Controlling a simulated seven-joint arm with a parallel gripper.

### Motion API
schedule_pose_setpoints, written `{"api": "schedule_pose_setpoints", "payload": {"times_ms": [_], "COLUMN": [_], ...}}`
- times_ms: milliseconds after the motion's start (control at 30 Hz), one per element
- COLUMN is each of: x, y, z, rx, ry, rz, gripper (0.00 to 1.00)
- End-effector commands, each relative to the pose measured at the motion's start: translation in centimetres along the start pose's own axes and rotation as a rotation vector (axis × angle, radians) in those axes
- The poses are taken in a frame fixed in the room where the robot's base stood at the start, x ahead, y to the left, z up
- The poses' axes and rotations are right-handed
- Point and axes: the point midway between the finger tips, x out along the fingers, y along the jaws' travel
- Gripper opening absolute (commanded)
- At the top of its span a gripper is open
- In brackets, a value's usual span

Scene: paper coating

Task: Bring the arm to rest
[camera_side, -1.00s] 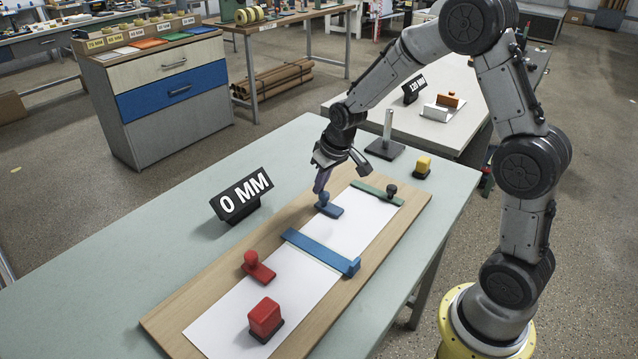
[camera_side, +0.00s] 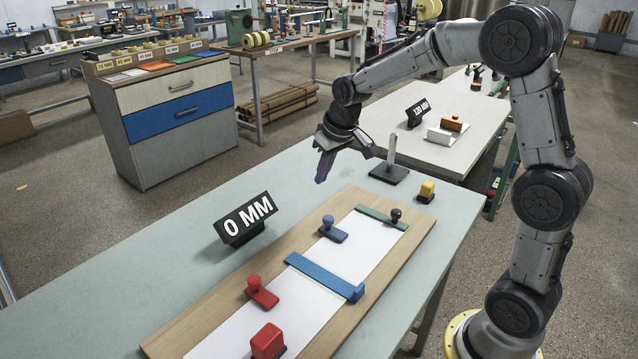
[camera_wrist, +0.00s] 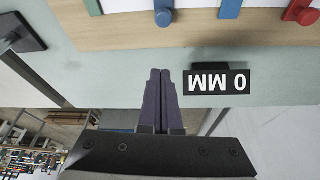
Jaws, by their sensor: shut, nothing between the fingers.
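My gripper (camera_side: 324,166) is raised above the far part of the pale green table (camera_side: 130,262), clear of the board. Its fingers are together and empty, and they also show shut in the wrist view (camera_wrist: 160,76). Below and nearer lies the wooden board (camera_side: 215,310) with white paper (camera_side: 365,240). A blue knobbed block (camera_side: 332,230) stands on the paper's left edge, apart from my gripper. A blue bar (camera_side: 322,277) lies across the paper, and a green bar (camera_side: 378,218) with a dark knob lies across its far end.
A red knobbed block (camera_side: 261,291) and a red block (camera_side: 267,341) sit at the near end. The 0 MM sign (camera_side: 245,219) stands left of the board. A post on a dark base (camera_side: 390,170) and a yellow block (camera_side: 426,191) stand at the far right.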

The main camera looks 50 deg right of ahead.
Motion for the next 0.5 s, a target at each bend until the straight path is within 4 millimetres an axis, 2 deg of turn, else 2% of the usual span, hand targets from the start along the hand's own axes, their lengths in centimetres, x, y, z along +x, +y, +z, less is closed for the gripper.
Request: {"api": "schedule_pose_setpoints", "payload": {"times_ms": [400,500], "x": [-0.4,-1.6], "y": [-0.1,-0.6], "z": [0.0,-0.4], "rx": [-0.001,-0.012], "ry": [0.001,0.028], "rz": [0.000,-0.003], "gripper": [0.00,0.00]}}
